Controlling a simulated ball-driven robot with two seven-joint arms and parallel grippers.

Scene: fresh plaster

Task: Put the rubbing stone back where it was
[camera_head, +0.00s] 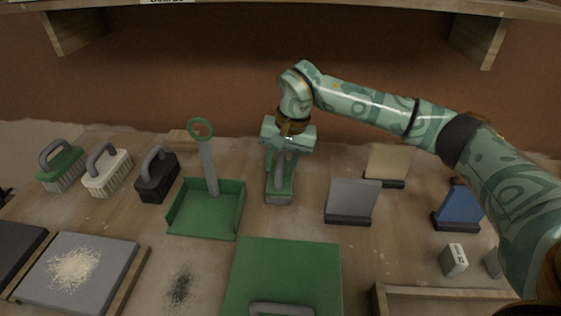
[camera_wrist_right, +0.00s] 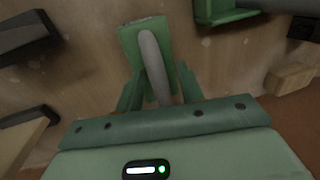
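The item that looks like the rubbing stone is a narrow green block with a grey arched handle (camera_head: 279,198). It stands on the table right of the green dustpan. It also shows in the right wrist view (camera_wrist_right: 133,45). My right gripper (camera_head: 282,158) is directly above it, pointing down. In the wrist view its fingers (camera_wrist_right: 158,88) stand on either side of the grey handle, with gaps visible, so it looks open. The block's underside is hidden. My left gripper is not in view.
Green, white and black brushes (camera_head: 107,172) stand at left beside the green dustpan (camera_head: 205,222). Scrapers (camera_head: 352,200) stand at right, near a small white block (camera_head: 453,260). A green board (camera_head: 285,270), a grey board with powder (camera_head: 115,258) and a dark smudge (camera_head: 181,288) lie in front.

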